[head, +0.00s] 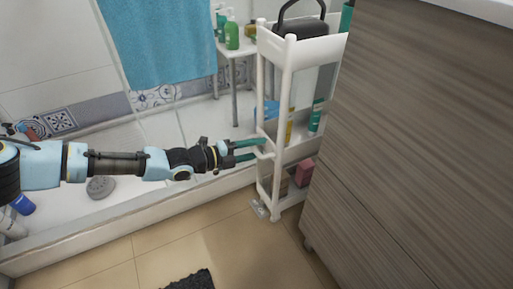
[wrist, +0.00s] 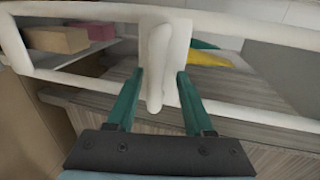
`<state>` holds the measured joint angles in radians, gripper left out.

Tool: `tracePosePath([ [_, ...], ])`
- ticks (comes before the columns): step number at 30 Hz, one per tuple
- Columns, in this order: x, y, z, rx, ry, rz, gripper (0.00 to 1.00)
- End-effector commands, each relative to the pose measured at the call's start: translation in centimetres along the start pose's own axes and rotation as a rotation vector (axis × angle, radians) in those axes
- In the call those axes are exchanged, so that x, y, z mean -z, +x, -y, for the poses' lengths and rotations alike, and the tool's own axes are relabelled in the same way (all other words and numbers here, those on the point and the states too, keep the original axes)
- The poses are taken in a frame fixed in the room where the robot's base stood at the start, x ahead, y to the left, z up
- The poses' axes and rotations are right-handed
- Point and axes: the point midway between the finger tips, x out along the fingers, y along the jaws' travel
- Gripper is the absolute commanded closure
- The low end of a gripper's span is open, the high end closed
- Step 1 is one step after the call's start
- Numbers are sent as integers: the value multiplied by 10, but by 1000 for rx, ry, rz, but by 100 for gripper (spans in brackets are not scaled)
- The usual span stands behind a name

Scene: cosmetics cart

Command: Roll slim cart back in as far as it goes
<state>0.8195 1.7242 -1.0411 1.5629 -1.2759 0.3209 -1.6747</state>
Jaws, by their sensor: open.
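The slim white cart (head: 288,85) stands upright between the shower and the wood-grain cabinet, with part of it out past the cabinet's front side. It carries bottles and boxes on its shelves. A white handle (wrist: 158,65) sticks out from the cart's side frame. My gripper (head: 251,150) is at the cart's left side, at about middle height. In the wrist view my gripper (wrist: 159,90) is open, with one green finger on each side of the handle. I cannot tell whether either finger touches it.
The wood-grain cabinet (head: 410,130) stands close on the cart's right. A shower tray with a raised edge (head: 130,212) lies to the left, with a stool (head: 236,52) in it. A dark mat (head: 190,280) lies on the otherwise clear tiled floor (head: 240,250).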

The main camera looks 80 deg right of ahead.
Motion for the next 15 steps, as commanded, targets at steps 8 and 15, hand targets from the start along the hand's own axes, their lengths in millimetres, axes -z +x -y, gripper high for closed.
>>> tracePosePath([
  [8,-2,-54,1,-5,-1,6,48],
  [15,-3,-92,-1,-7,1,6,48],
])
